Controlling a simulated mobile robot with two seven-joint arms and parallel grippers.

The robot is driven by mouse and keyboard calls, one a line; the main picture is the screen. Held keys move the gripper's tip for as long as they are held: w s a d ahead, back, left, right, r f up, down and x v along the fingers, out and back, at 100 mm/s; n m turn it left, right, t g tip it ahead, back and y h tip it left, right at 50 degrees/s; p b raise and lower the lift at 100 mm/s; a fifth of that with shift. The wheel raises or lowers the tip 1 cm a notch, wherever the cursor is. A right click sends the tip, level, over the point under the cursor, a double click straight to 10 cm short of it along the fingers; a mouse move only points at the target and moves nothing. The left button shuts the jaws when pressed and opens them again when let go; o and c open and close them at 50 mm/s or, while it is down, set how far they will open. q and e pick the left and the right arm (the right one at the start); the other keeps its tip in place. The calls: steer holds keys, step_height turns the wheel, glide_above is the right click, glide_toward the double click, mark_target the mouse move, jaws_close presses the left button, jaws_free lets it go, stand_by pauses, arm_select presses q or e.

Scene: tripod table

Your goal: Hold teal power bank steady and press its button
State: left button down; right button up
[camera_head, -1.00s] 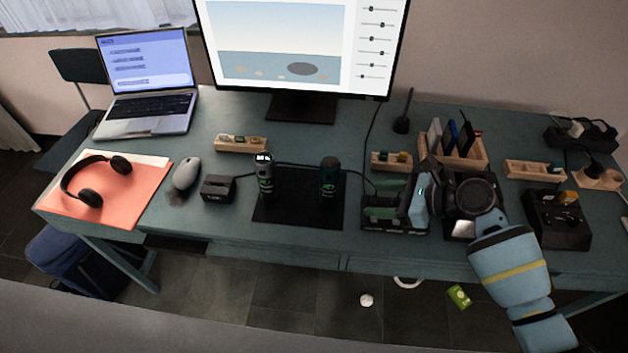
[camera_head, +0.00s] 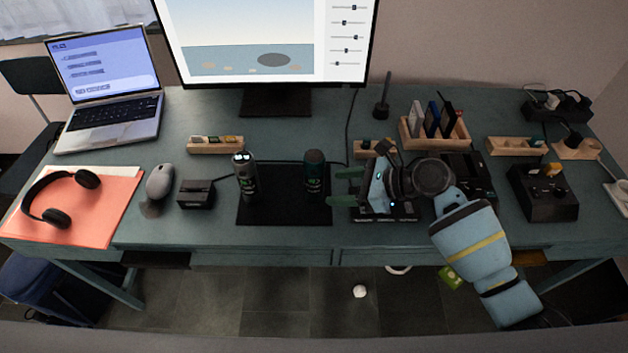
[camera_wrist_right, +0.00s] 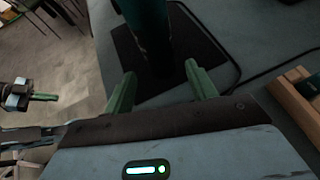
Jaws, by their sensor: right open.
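The teal power bank (camera_head: 314,175) is a dark teal upright cylinder on the right part of a black mat (camera_head: 285,212). My right gripper (camera_head: 342,187) is open just right of it, with green fingers pointing left at it. In the right wrist view, the power bank (camera_wrist_right: 146,30) stands ahead, between the lines of the open fingers (camera_wrist_right: 160,88); no contact shows. Its button cannot be made out. A gripper with a green finger, apparently my left one (camera_wrist_right: 40,97), shows at the wrist view's left edge; its opening is unclear.
A similar black cylinder (camera_head: 244,177) with a lit top stands left on the mat. A black block (camera_head: 196,194) and a mouse (camera_head: 160,181) lie farther left. A small wooden holder (camera_head: 368,149) stands behind my right gripper. A cable runs behind the mat.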

mark_target(319, 189)
steer(key=x, duration=0.4)
steer(key=shift+a+b, duration=0.2)
steer(key=shift+b, duration=0.2)
steer(key=shift+x, duration=1)
steer(key=shift+f, duration=0.1)
steer(key=shift+d, duration=0.1)
steer(key=c, duration=0.6)
steer(key=shift+c, duration=0.2)
stand_by(0.4)
